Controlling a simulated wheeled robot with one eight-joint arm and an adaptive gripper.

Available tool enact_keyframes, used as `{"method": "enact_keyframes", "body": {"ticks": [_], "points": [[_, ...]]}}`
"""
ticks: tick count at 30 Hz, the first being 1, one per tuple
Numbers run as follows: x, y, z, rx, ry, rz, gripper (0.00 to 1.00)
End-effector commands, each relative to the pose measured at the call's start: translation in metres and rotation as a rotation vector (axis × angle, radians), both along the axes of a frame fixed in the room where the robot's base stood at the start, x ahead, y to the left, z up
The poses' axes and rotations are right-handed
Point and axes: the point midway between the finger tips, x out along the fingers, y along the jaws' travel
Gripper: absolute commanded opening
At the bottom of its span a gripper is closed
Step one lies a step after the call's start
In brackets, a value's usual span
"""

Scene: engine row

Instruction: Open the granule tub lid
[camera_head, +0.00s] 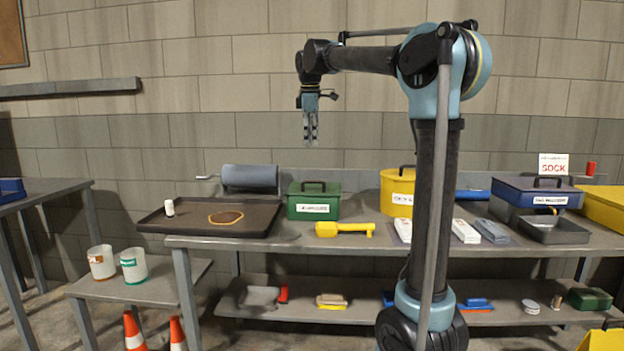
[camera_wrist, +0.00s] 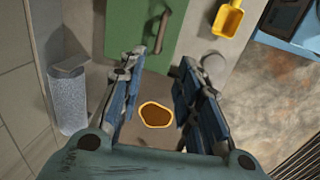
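A green lidded box (camera_head: 314,201) with a dark handle and a white label stands on the bench, its lid shut; the label seems to read granules but is too small to be sure. In the wrist view its green top (camera_wrist: 145,25) and handle (camera_wrist: 162,30) lie beyond my fingertips. My gripper (camera_head: 311,142) hangs fingers down, well above the bench and the box. In the wrist view my gripper (camera_wrist: 157,75) shows its fingers apart with nothing between them.
A dark tray (camera_head: 165,226) with a brown spill (camera_head: 226,217) and a white cylinder (camera_head: 169,207) lies left of the box. A grey roll (camera_head: 250,176) is behind. A yellow scoop (camera_head: 345,229) lies in front. A yellow tub (camera_head: 398,183) and blue-lidded box (camera_head: 537,191) stand right.

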Motion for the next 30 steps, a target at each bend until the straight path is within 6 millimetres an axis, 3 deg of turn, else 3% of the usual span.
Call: {"method": "enact_keyframes", "body": {"ticks": [21, 30], "points": [[0.026, -0.009, -0.122, 0.000, 0.000, -0.012, 0.31], [0.031, -0.009, -0.149, 0.000, 0.000, -0.011, 0.31]]}}
